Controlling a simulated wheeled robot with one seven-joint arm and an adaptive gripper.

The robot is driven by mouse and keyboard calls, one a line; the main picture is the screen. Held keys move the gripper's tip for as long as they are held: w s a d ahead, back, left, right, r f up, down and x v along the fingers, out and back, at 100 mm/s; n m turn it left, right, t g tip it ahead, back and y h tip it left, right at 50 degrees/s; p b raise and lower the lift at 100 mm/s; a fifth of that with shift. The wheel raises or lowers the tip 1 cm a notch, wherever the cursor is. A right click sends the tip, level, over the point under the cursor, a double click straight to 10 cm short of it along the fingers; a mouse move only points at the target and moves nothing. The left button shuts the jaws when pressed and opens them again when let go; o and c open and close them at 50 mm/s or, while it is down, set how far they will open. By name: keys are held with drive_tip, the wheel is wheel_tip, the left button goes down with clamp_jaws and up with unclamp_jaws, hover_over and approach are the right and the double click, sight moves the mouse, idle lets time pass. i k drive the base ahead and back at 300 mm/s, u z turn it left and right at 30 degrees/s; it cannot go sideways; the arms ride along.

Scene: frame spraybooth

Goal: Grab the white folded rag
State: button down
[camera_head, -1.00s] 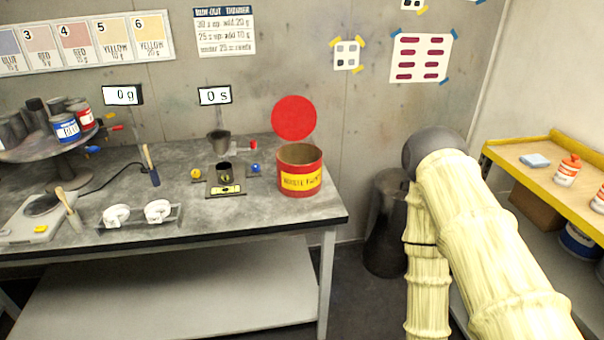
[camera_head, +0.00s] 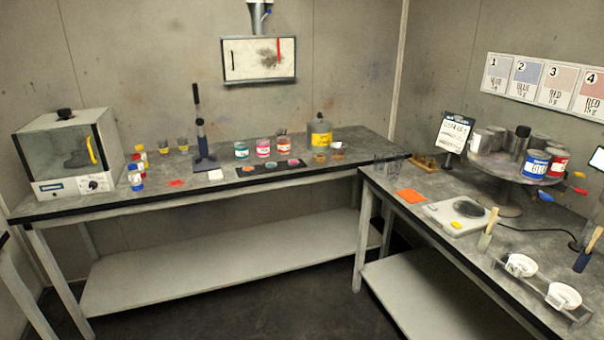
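A small flat white square (camera_head: 215,175), which looks like the white folded rag, lies near the front edge of the back workbench (camera_head: 120,207). My gripper is not in view, and no part of my arm shows now.
A glass-fronted box machine (camera_head: 68,155) stands at the bench's left end. Several paint cans, including a pink one (camera_head: 263,148), stand right of the stand. An orange flat square (camera_head: 411,196) lies on the right workbench beside a scale (camera_head: 457,217). Dark floor (camera_head: 250,310) is open in front.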

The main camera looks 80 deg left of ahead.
sight(214, 176)
drive_tip(key=u, duration=3.4)
drive_tip(key=i, duration=0.7)
drive_tip(key=u, duration=0.3)
